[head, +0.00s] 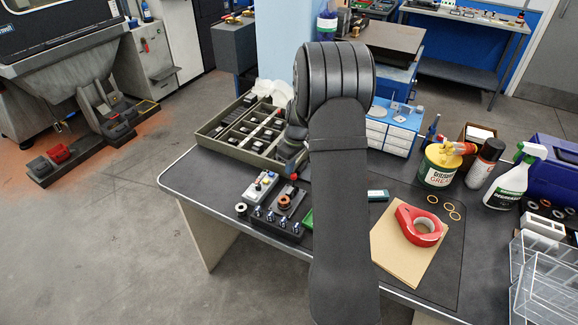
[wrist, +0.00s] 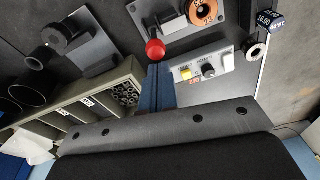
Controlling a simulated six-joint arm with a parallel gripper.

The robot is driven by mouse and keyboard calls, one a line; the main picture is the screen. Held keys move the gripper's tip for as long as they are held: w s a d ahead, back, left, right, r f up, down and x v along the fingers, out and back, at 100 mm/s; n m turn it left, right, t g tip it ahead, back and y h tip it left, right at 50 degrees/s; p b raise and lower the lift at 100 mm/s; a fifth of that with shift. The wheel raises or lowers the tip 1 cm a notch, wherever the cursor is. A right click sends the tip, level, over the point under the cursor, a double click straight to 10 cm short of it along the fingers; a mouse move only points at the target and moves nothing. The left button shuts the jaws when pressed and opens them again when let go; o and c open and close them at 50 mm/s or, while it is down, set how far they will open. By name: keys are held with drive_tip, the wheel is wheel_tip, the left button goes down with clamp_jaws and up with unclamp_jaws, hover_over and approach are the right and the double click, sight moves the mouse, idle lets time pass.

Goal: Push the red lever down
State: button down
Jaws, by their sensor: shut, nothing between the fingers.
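The red lever shows in the wrist view as a round red ball knob (wrist: 155,50) on a thin stem, at the edge of a grey plate (wrist: 178,20) with a copper ring on it. In the head view the red knob (head: 294,177) is small, just left of my arm, above the bench. My gripper (wrist: 159,68) has its blue fingers together and empty, tips right at the knob in the wrist view. I cannot tell whether they touch it. In the head view my arm hides most of the gripper.
A white switch box (wrist: 205,72) stands beside the fingers. A divided parts tray (head: 205,133) lies behind the lever. A dark terminal block (head: 275,228) stands in front. Red tape (head: 404,218), a grease tin (head: 438,172) and a spray bottle (head: 508,188) are to the right.

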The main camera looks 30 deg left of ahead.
drive_tip(key=shift+d, duration=0.25)
drive_tip(key=d+f+y, duration=0.1)
drive_tip(key=d+y, duration=0.1)
drive_tip(key=y, duration=0.1)
drive_tip(key=d+y, duration=0.3)
drive_tip(key=d+f+y, duration=0.1)
drive_tip(key=d+y, duration=0.2)
drive_tip(key=y, duration=0.1)
drive_tip(key=shift+f, duration=0.35)
drive_tip(key=shift+d+f, duration=0.55)
drive_tip(key=shift+f, duration=0.25)
drive_tip(key=shift+s+d+f, duration=0.15)
drive_tip(key=shift+d+f, duration=0.1)
drive_tip(key=shift+f, duration=0.05)
drive_tip(key=shift+r, duration=0.1)
